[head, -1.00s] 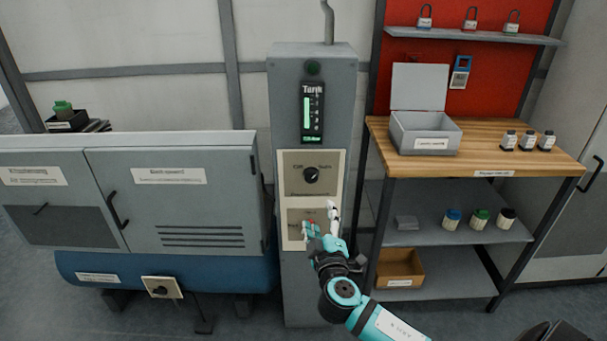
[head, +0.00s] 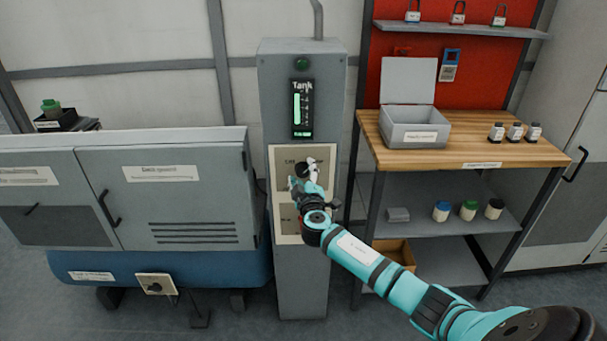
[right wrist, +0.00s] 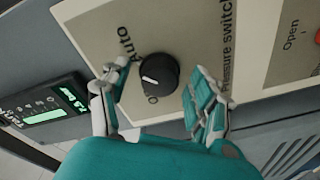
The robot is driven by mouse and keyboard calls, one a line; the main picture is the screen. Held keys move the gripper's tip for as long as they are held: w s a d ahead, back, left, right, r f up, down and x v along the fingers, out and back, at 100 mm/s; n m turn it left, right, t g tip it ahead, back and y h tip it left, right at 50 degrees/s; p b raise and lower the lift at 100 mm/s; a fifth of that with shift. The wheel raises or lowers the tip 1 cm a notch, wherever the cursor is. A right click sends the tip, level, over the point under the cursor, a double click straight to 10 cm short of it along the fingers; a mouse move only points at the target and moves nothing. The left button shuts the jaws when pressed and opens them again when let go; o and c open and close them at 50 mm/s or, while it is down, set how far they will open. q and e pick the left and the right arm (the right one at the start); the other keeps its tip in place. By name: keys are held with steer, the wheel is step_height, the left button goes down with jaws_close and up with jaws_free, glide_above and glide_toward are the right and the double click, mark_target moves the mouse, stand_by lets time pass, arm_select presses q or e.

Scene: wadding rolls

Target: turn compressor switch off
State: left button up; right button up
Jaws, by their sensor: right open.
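A black round knob (right wrist: 158,74) with a white mark sits on a beige panel (right wrist: 95,28) labelled "Pressure switch" and "Auto"; a second label is mostly hidden. In the head view the knob (head: 299,173) is partly covered by my right gripper (head: 303,176). The gripper is open, with one finger on each side of the knob in the right wrist view, and gaps show between fingers and knob. The white mark is on the knob's left side in that view. My left gripper is not in view.
The grey column (head: 303,285) carries a green-lit tank gauge (head: 302,110). A grey cabinet (head: 180,195) over a blue tank (head: 215,268) stands left, with a small dial (head: 154,286) low down. A wooden-topped bench (head: 465,150) stands close on the right.

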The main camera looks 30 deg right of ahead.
steer(key=shift+w, duration=0.15)
steer(key=c, duration=1.1)
steer(key=shift+c, duration=0.2)
